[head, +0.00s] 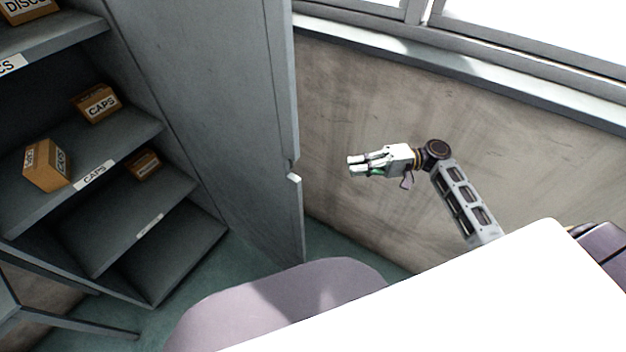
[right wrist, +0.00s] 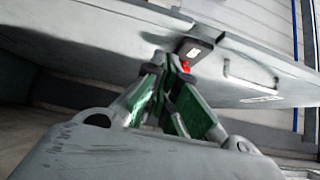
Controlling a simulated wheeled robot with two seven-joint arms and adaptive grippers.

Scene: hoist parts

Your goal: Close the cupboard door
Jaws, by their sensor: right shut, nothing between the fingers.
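The grey cupboard (head: 160,147) stands open at the left of the head view. Its door (head: 215,110) is swung out, with the inner face and free edge showing; its outer face is hidden there. My right gripper (head: 352,165) is shut and empty, to the right of the door's free edge, on its outer side. In the right wrist view, my right gripper's green-padded fingers (right wrist: 178,70) point at a grey panel (right wrist: 110,45) bearing a black and red fitting (right wrist: 195,50). I cannot tell whether they touch it. My left gripper is not in view.
Shelves hold cardboard boxes, among them a CAPS box (head: 98,103) and another box (head: 46,165). A concrete wall (head: 370,100) with a window ledge (head: 450,60) runs behind my right arm. Some green floor (head: 335,240) shows between door and wall.

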